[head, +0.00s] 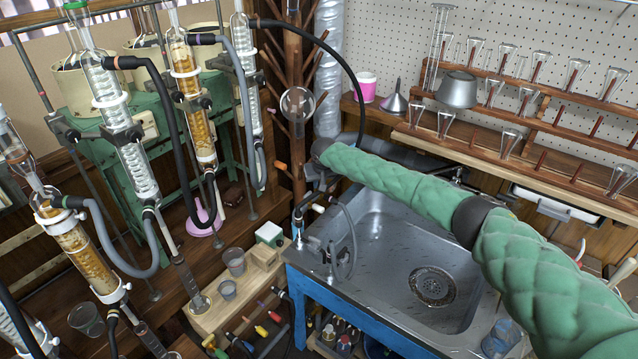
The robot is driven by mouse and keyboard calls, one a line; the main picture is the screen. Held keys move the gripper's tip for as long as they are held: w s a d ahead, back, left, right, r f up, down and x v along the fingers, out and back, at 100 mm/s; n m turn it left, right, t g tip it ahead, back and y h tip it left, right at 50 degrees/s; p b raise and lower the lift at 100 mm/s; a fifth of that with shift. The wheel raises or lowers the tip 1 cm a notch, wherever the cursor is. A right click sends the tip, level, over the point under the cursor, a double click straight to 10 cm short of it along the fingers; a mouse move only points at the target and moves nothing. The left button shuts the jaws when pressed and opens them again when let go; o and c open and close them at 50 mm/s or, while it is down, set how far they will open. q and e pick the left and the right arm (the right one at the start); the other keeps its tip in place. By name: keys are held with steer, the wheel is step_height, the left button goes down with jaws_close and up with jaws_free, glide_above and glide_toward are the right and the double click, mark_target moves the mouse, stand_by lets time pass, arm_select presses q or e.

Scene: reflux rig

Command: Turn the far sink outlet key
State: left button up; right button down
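The steel sink (385,235) stands in a blue frame right of centre. Small outlet fittings stand along its left rim. A far outlet (299,222) is at the back left corner, with a small pale key-like piece (318,208) beside it. A nearer outlet (332,262) has a grey hose looping from it. My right arm, in a green quilted sleeve, crosses from the lower right. Its dark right gripper (313,180) is just above the far outlet. Its fingers are small and dark, so I cannot tell their opening or any contact. My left gripper is out of view.
Glass condensers with black and grey hoses (172,115) crowd the left. A wooden peg stand (297,70) and silver duct (329,60) rise behind the gripper. Small cups (234,262) stand on a wooden ledge left of the sink. The basin is largely clear.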

stand_by(0.7)
steer(key=c, duration=1.3)
jaws_free()
steer(key=shift+d, duration=0.1)
steer(key=shift+s+r, duration=0.1)
steer(key=shift+r, duration=0.15)
steer(key=shift+s+r, duration=0.15)
steer(key=shift+r, duration=0.25)
arm_select(q)
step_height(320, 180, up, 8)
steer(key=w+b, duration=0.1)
steer(key=b, duration=0.1)
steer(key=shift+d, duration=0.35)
arm_select(e)
steer(key=v, duration=0.6)
steer(key=shift+r, duration=0.25)
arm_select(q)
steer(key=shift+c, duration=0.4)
